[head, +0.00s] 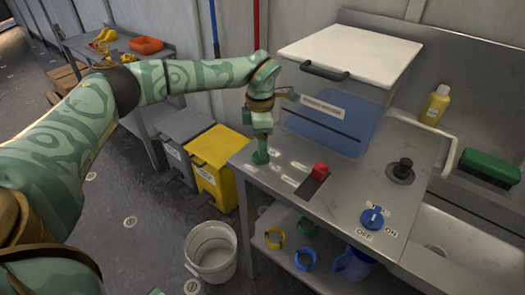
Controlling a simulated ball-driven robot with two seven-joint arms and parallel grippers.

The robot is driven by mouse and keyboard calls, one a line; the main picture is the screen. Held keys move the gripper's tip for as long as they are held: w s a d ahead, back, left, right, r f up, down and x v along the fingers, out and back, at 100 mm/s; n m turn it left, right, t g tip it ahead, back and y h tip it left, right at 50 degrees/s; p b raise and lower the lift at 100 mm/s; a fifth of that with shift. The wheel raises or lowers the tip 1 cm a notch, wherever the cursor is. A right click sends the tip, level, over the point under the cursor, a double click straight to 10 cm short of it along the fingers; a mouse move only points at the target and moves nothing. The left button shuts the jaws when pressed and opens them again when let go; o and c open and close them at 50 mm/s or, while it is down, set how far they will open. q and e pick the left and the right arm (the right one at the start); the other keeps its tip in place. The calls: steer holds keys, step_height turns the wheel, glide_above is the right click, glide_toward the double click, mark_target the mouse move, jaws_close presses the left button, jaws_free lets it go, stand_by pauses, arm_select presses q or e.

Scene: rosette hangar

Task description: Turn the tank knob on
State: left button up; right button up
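A round blue knob (372,218) sits on the steel counter, with ON and OFF labels on its near side. Its pointer direction is too small to tell. My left arm comes in from the left and its gripper (261,156) points down at the counter's left edge, well left of the knob and apart from it. The fingers look close together, but whether they are shut is unclear. No object shows in them. My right gripper is not in view.
A red switch (320,170) and a black knob (402,171) stand on the counter. A white-lidded machine (349,54) is behind. A yellow bottle (436,104) and green brush (489,167) are by the sink (465,240). A bucket (211,252) and yellow bin (215,165) stand on the floor.

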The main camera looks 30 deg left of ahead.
mark_target(255, 160)
arm_select(q)
step_height(255, 160, down, 2)
steer(key=shift+f, duration=0.2)
steer(key=shift+f+b, duration=0.25)
steer(key=shift+b, duration=0.05)
